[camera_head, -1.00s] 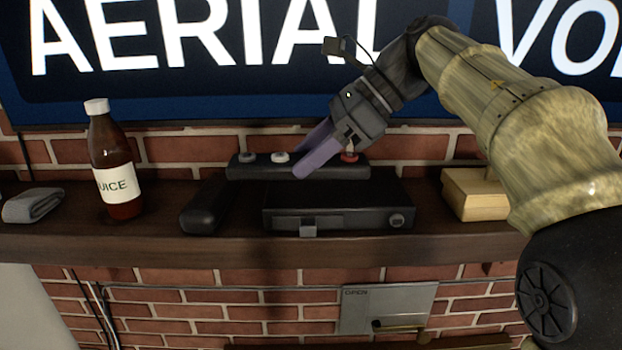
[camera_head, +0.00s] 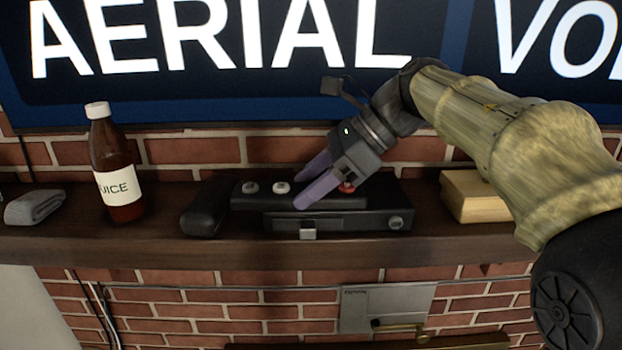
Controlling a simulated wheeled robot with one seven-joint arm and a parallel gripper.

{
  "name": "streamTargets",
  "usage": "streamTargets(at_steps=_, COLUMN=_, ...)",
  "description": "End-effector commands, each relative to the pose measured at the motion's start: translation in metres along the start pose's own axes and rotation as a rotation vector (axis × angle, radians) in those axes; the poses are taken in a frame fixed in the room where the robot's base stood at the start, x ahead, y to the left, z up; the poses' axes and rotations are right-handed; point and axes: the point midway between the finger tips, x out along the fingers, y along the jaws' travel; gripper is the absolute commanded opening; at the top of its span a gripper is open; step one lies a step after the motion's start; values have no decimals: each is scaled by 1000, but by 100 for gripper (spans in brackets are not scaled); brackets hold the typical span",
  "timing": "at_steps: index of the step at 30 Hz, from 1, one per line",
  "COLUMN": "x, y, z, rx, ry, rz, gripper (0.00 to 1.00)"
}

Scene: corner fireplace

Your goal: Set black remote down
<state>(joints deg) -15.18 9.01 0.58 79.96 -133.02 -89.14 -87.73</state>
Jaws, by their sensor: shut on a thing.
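The black remote (camera_head: 258,201) is a long dark bar with two pale buttons and a red one on its upper face. My gripper (camera_head: 299,191), with two purple fingers, is shut on it, one finger on the near side and one on the far side. The remote lies roughly level over the back left part of a flat black box (camera_head: 340,222) on the mantel shelf (camera_head: 150,244). I cannot tell whether the remote touches the box. The fingers and wrist hide part of its right half.
A dark rounded object (camera_head: 204,212) lies just left of the box. A juice bottle (camera_head: 120,185) and folded grey cloth (camera_head: 36,207) are farther left. A tan block (camera_head: 470,196) is at right. A brick wall and a large screen (camera_head: 220,60) stand behind.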

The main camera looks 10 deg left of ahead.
Motion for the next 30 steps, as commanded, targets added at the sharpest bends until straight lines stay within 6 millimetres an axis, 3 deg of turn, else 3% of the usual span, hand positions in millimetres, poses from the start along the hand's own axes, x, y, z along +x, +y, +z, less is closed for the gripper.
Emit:
streamTargets(at_steps=7, x=2, y=0, z=-2, rx=-1, ry=-1, rz=0, gripper=20)
streamTargets(at_steps=8, x=1, y=0, z=-1, rx=-1, ry=0, rz=0, gripper=56)
streamTargets(at_steps=10, x=1, y=0, z=-1, rx=0, ry=0, rz=0, gripper=70)
streamTargets(at_steps=11, x=1, y=0, z=-1, rx=0, ry=0, rz=0, gripper=72)
streamTargets(at_steps=23, x=-2, y=0, z=1, rx=0, ry=0, rz=-1, gripper=72)
streamTargets(at_steps=30, x=-30, y=-1, z=-1, rx=-2, ry=-1, rz=-4, gripper=72)
